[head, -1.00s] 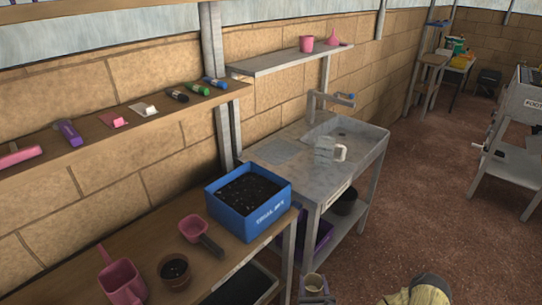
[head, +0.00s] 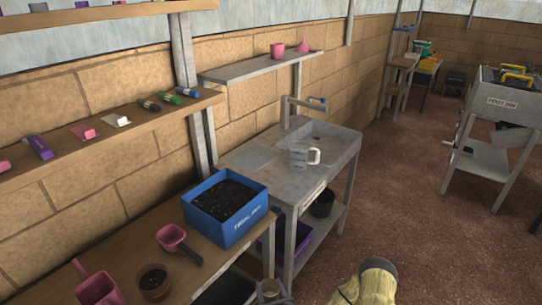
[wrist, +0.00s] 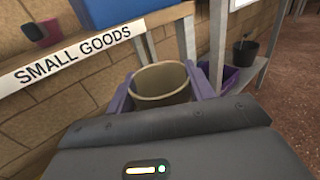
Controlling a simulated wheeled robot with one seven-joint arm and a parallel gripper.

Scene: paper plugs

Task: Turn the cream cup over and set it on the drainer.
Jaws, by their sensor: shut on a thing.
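My gripper (wrist: 161,92) is shut on the cream cup (wrist: 150,82), with purple fingers on either side of it. In the wrist view the cup's open mouth and inner wall show, and its lower part is hidden. The drainer looks to be the flat grey panel (head: 249,159) on the left part of the sink bench (head: 283,172). It is bare, and the cup is well in front of it and lower in the picture.
A blue soil tray (head: 237,228) sits on the wooden bench left of the sink. A dark bucket (head: 323,204) stands on the shelf below.

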